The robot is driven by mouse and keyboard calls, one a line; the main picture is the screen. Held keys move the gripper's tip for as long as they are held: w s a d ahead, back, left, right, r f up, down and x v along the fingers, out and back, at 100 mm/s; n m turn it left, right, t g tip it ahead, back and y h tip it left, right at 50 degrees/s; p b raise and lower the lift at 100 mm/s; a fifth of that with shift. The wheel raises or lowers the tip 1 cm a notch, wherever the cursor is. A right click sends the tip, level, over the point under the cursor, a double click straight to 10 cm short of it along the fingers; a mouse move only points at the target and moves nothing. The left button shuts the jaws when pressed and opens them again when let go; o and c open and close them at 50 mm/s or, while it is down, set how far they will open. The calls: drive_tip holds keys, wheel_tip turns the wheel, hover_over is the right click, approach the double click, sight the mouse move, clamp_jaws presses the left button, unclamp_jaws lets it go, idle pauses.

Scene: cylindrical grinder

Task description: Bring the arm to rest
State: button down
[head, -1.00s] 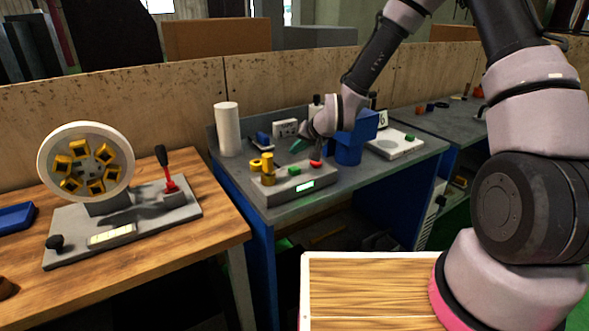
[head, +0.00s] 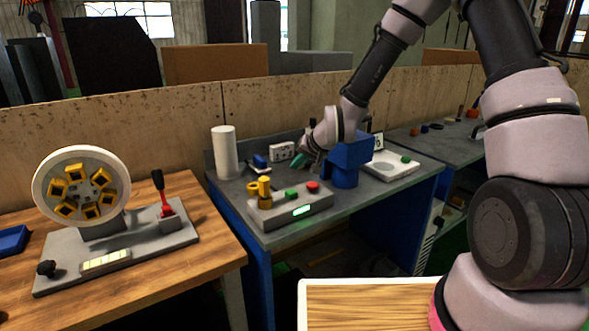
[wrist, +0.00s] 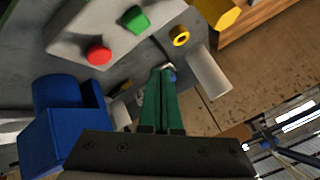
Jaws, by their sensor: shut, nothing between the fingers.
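My arm reaches over the grey-topped bench (head: 385,191) in the head view. My gripper (head: 297,163) has green fingers and hangs above the bench, behind the control box and left of the blue machine block. In the wrist view my gripper (wrist: 164,72) shows its two green fingers together with nothing between them. The grey control box (head: 318,202) carries a red button (head: 312,187), a green button (head: 291,193) and a yellow part (head: 264,188). The red button (wrist: 99,53) and green button (wrist: 135,20) also show in the wrist view, apart from the fingers.
The blue block (head: 349,158) stands close to the right of my gripper. A white cylinder (head: 225,152) stands at the bench's left. A wooden table (head: 205,245) at left bears a wheel with yellow parts (head: 82,187) and a red lever (head: 165,200). A wooden panel (head: 170,130) runs behind.

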drive_tip(key=s+d+r+h, duration=0.2)
drive_tip(key=s+d+r, duration=0.2)
drive_tip(key=d+r, duration=0.5)
drive_tip(key=s+d+r+h, duration=0.1)
drive_tip(key=s+d+r, duration=0.3)
drive_tip(key=d+r, duration=0.45)
drive_tip(key=s+d+r+m, duration=0.1)
drive_tip(key=s+d+r, duration=0.3)
drive_tip(key=s, duration=0.5)
drive_tip(key=s+d+r+m, duration=0.2)
drive_tip(key=s+d+r, duration=0.1)
drive_tip(key=s+r, duration=0.4)
drive_tip(key=shift+s+d+r, duration=0.25)
drive_tip(key=shift+s+d, duration=0.1)
drive_tip(key=shift+s, duration=0.65)
drive_tip(key=shift+d+h, duration=0.1)
drive_tip(key=shift+h, duration=0.2)
